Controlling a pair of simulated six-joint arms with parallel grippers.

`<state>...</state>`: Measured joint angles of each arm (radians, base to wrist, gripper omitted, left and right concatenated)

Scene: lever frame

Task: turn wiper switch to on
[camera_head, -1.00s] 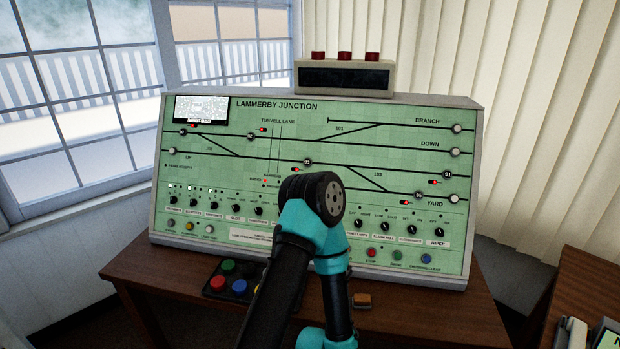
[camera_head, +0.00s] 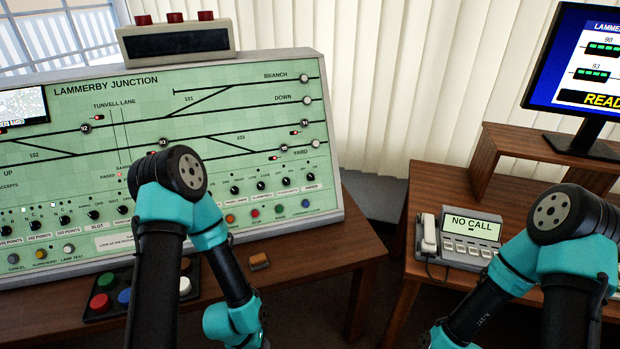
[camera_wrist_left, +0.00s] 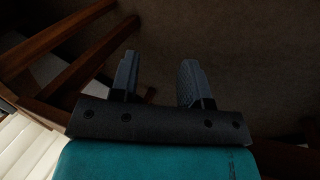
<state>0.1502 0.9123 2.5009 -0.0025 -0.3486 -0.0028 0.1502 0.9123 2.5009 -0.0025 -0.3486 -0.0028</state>
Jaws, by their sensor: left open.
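The wiper switch (camera_head: 310,177) is a small black rotary knob at the right end of the lower knob row on the green Lammerby Junction panel (camera_head: 60,115). Its label sits just under it. The knob is too small to tell which way it points. My left arm crosses in front of the panel in the head view, left of the switch, and its gripper is hidden or out of frame there. In the left wrist view my left gripper (camera_wrist_left: 158,80) is open and empty, with dark floor beyond it. My right arm shows at the lower right, but its gripper is out of frame.
A telephone unit (camera_head: 460,238) reading "NO CALL" and a monitor (camera_head: 585,60) stand on the right desk. A gap separates the desks.

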